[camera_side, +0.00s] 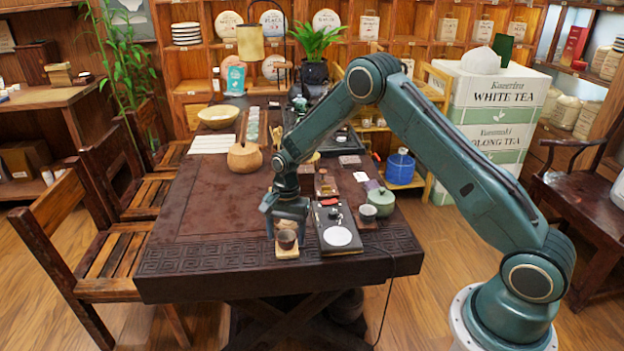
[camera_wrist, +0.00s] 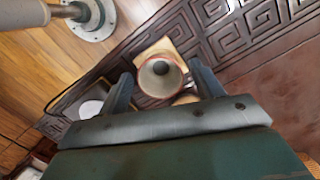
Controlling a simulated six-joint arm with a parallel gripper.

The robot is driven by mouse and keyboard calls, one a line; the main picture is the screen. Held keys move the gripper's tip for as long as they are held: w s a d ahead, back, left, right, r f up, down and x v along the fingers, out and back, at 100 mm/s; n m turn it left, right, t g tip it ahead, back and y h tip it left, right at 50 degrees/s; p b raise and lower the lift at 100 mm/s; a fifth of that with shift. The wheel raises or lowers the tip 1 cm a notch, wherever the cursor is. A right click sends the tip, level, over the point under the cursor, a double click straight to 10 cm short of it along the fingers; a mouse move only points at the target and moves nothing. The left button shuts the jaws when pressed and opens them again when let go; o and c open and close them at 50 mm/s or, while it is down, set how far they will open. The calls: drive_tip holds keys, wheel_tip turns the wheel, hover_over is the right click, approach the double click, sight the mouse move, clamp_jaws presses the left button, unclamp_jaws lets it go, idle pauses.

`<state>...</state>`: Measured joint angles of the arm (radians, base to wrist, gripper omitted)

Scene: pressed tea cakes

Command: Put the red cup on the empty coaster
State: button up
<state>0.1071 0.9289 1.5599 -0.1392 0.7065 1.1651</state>
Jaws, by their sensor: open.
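A small reddish-brown cup (camera_side: 287,239) stands upright on a pale square wooden coaster (camera_side: 287,253) near the table's front edge. My gripper (camera_side: 286,230) points down over it, open, with one finger on each side. In the wrist view the cup (camera_wrist: 160,76) lies between the spread fingertips of my gripper (camera_wrist: 160,71), on its tan coaster (camera_wrist: 158,47). I cannot tell whether a finger touches it. Another tan piece (camera_wrist: 186,99) shows partly behind the gripper's crossbar; I cannot tell if it is a coaster. I cannot make out clearly which coaster is empty.
A black scale with a white disc (camera_side: 338,237) lies just right of my gripper. Right of it are a pale cup (camera_side: 367,212) on a dark coaster and a green lidded pot (camera_side: 381,200). A tan pot (camera_side: 244,157) stands behind. The table's left middle is clear.

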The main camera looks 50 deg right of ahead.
wheel_tip(320, 180, up, 11)
drive_tip(key=d, duration=0.1)
drive_tip(key=shift+w+d, duration=0.15)
drive_tip(key=shift+w, duration=0.1)
drive_tip(key=shift+r, duration=0.1)
idle(0.6)
drive_tip(key=s+a+r+n+t, duration=0.1)
drive_tip(key=s+r+n+t, duration=0.15)
drive_tip(key=s+r, duration=0.55)
drive_tip(key=s+a+r+n+t, duration=0.15)
drive_tip(key=s+r+n, duration=0.25)
drive_tip(key=s+r, duration=0.5)
drive_tip(key=s+r+n+t, duration=0.1)
drive_tip(key=s+n, duration=0.2)
drive_tip(key=s, duration=0.5)
drive_tip(key=s+a+r+n+t+h, duration=0.1)
drive_tip(key=s+n, duration=0.3)
drive_tip(key=s, duration=0.5)
drive_tip(key=shift+a+r, duration=0.15)
drive_tip(key=shift+r, duration=0.6)
